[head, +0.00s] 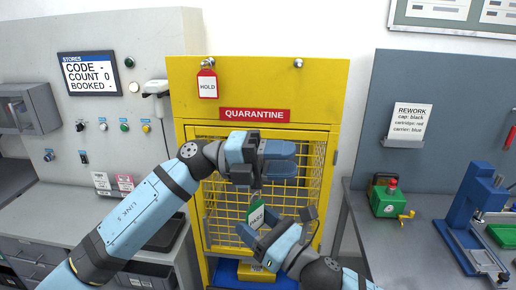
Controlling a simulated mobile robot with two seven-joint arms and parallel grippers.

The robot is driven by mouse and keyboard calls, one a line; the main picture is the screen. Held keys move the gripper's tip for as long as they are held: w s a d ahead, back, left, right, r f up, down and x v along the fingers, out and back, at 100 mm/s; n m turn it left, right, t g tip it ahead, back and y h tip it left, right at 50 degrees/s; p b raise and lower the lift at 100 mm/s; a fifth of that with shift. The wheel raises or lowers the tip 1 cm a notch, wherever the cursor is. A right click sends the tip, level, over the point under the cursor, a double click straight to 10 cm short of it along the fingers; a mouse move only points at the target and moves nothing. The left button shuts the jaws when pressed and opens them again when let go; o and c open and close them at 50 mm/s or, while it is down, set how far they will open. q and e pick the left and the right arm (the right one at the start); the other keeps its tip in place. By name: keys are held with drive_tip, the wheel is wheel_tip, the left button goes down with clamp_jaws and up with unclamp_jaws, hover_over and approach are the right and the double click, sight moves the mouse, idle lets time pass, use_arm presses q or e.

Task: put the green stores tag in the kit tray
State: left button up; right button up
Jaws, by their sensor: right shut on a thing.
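The green stores tag (256,215), marked PASS, hangs in front of the yellow cabinet's mesh door. My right gripper (262,231) comes in from the lower right and is shut on the tag, with the tag's printed face showing above the fingers. My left gripper (294,160) is just above the tag, in front of the mesh, pointing right. Its blue fingers lie one above the other with nothing seen between them; how far apart they are is unclear. I cannot pick out the kit tray for certain.
The yellow quarantine cabinet (190,103) stands close behind both grippers, with a red HOLD tag (207,84) hanging on it. A yellow box (257,273) is low under my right gripper. The right bench holds a green device (384,203) and a blue press (466,213).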

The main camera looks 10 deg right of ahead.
use_arm(q)
drive_tip(key=s+d+m+y, duration=0.2)
drive_tip(key=s+m+y, duration=0.1)
drive_tip(key=y, duration=0.2)
drive_tip(key=t+y, duration=0.7)
drive_tip(key=y, duration=0.6)
approach(258, 204)
drive_tip(key=shift+m, duration=0.4)
drive_tip(key=f, duration=0.9)
drive_tip(key=shift+s+f, duration=0.25)
drive_tip(key=shift+f, duration=0.15)
drive_tip(key=shift+c, duration=0.2)
